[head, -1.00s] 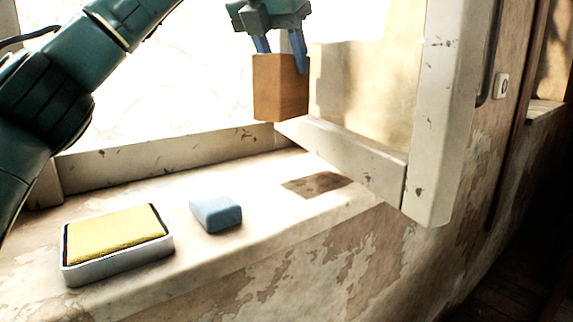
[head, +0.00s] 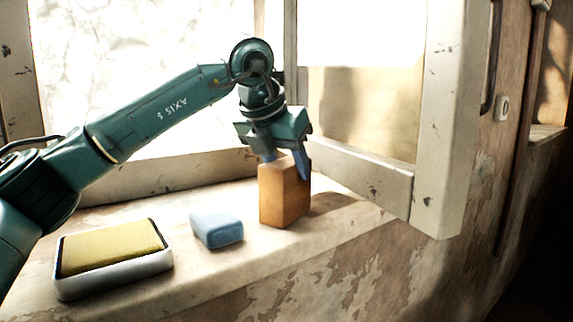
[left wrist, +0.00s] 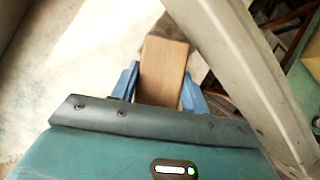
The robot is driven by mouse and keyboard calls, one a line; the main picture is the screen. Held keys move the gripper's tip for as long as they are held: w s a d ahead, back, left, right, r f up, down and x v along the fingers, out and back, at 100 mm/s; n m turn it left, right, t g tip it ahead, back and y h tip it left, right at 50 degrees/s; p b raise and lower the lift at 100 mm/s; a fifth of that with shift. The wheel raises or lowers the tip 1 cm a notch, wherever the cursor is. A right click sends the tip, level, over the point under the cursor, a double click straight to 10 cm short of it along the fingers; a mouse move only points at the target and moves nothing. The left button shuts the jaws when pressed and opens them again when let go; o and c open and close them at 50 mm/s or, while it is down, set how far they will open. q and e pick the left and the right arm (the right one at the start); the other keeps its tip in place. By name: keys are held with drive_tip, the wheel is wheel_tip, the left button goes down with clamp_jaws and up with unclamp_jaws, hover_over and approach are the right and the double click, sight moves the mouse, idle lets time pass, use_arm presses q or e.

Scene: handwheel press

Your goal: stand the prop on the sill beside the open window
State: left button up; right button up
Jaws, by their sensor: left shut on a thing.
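The prop is an orange-brown wooden block (head: 284,195), upright on or just above the sill (head: 350,222) beside the open window sash (head: 440,120). Its shadow meets its base on the right; I cannot tell whether it bears on the sill. My left gripper (head: 286,166) is shut on its upper part from above, with blue fingers on either side. In the left wrist view the block (left wrist: 163,70) sits between the fingers (left wrist: 160,90), close to the sash (left wrist: 235,65). My right gripper is in neither view.
A blue rounded block (head: 217,229) lies on the sill left of the prop. Farther left is a metal tray (head: 120,281) holding a yellow pad (head: 110,247). The sash's lower rail (head: 365,180) is close on the right. The sill's front edge drops to a peeling wall (head: 340,275).

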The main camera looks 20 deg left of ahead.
use_arm(q)
drive_tip(key=o, duration=1.2)
drive_tip(key=v, duration=1.2)
drive_tip(key=shift+r, duration=0.1)
